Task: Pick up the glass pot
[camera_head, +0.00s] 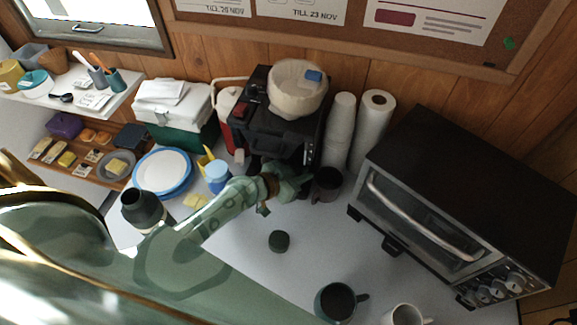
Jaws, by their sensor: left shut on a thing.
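The glass pot (328,183) is a small dark vessel at the front right foot of the black coffee machine (284,141). My left gripper (297,186) reaches in from the left and is shut on the pot's near left side, where its handle would be. The fingers hide the handle and part of the pot's left side. The pot looks upright; I cannot tell whether its base touches the table. My right gripper is not in view.
A black toaster oven (470,190) stands to the right. A cup stack (339,130) and paper roll (371,125) stand behind the pot. A dark green lid (279,241) and mugs (336,301) are in front. An open flask (141,208) stands left. The table between is clear.

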